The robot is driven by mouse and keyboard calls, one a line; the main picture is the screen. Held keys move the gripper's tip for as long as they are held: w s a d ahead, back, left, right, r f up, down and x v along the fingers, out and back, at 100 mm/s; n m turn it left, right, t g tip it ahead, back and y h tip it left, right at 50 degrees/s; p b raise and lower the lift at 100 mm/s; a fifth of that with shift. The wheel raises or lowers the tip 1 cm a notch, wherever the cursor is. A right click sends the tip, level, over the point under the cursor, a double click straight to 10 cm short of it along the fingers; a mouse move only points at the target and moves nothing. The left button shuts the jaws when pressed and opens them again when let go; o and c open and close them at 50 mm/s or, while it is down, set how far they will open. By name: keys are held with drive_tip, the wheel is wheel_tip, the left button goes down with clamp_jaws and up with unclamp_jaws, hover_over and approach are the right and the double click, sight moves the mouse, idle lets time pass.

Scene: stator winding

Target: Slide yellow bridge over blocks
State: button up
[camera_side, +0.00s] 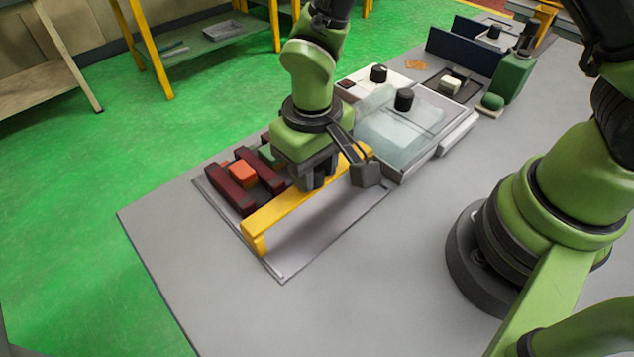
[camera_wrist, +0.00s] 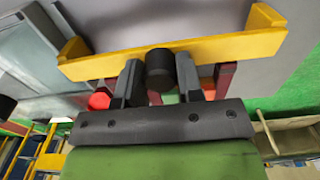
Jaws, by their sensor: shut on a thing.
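The yellow bridge (camera_side: 290,206) is a long bar with short bent-down ends. In the side view it stretches diagonally along the front of the blocks, over a grey plate. My gripper (camera_side: 318,182) points down at the bridge's middle and is shut on it. In the wrist view the bridge (camera_wrist: 215,48) crosses the top of the picture, with a dark round knob (camera_wrist: 160,66) between my fingers. Dark red bars (camera_side: 230,190), an orange block (camera_side: 243,173) and a green block (camera_side: 268,153) lie behind the bridge, partly hidden by my gripper.
A grey plate (camera_side: 285,262) lies under the bridge, with bare room in front. A clear-lidded box with black knobs (camera_side: 403,99) stands close to the bridge's right end. A green block-like fixture (camera_side: 513,76) and dark blue panels (camera_side: 463,48) stand farther back.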

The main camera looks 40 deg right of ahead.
drive_tip(key=shift+w+a, duration=0.1)
drive_tip(key=shift+w, duration=5)
drive_tip(key=o, duration=0.7)
drive_tip(key=shift+r, duration=3)
drive_tip(key=s+d+r+m+t+y, duration=0.15)
drive_tip(key=s+d+r, duration=0.25)
drive_tip(key=r, duration=0.4)
drive_tip(key=s+d+r+m+t, duration=0.1)
drive_tip(key=s+d+r+t, duration=0.15)
drive_tip(key=s+r, duration=0.4)
drive_tip(key=s+d+r+t, duration=0.1)
drive_tip(key=s, duration=0.3)
drive_tip(key=s+d+r+m+t, duration=0.1)
drive_tip(key=s+d, duration=0.1)
drive_tip(key=s, duration=0.2)
drive_tip(key=s+d+r+t, duration=0.1)
drive_tip(key=s, duration=0.3)
drive_tip(key=shift+d+r+m+y, duration=0.25)
drive_tip(key=shift+d+r, duration=0.05)
drive_tip(key=shift+d, duration=0.05)
